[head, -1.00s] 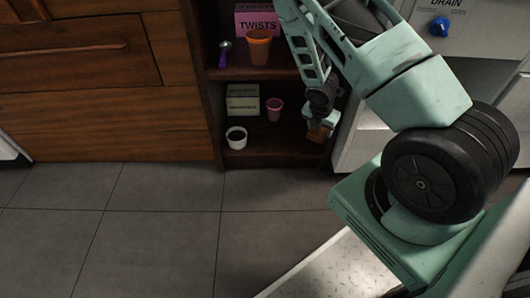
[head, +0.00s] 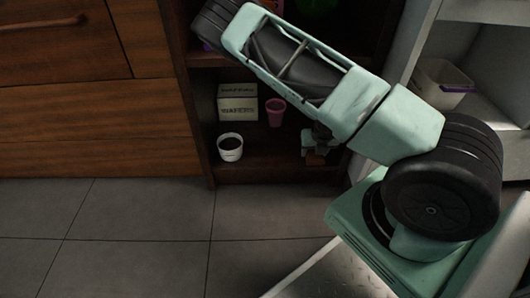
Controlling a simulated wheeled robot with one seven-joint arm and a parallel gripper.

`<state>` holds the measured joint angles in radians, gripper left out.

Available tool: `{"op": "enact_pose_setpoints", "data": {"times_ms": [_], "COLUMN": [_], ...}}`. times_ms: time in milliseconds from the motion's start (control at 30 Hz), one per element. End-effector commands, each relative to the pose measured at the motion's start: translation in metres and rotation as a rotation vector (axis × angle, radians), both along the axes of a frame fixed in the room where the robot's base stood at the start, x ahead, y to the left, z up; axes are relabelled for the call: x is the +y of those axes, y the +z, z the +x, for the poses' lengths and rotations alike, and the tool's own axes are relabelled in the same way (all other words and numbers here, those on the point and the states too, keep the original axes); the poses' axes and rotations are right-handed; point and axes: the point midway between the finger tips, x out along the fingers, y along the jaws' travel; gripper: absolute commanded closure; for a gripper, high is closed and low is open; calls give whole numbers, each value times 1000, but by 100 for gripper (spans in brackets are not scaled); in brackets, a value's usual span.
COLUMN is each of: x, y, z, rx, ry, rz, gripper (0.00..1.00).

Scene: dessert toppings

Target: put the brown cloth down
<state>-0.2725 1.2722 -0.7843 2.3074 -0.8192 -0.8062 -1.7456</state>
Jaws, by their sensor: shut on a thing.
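My gripper (head: 313,147) is low at the right end of the lower shelf (head: 262,166), partly hidden behind my arm. It is shut on the brown cloth (head: 316,159), of which only a small patch shows under the fingers. The cloth is at or just above the shelf board; I cannot tell whether it touches.
On the lower shelf, left of my gripper, stand a white cup with dark contents (head: 230,148), a pink cup (head: 275,113) and a pale box (head: 238,103). A white bin (head: 441,84) sits in the cabinet at right. My arm covers much of the upper shelf.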

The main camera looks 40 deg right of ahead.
Motion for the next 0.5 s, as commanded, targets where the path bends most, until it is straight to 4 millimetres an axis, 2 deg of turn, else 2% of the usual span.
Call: {"op": "enact_pose_setpoints", "data": {"times_ms": [200, 500], "x": [36, 82], "y": [-5, -1], "z": [45, 101], "rx": [-9, -6], "ry": [8, 3], "rz": [4, 1], "gripper": [67, 67]}}
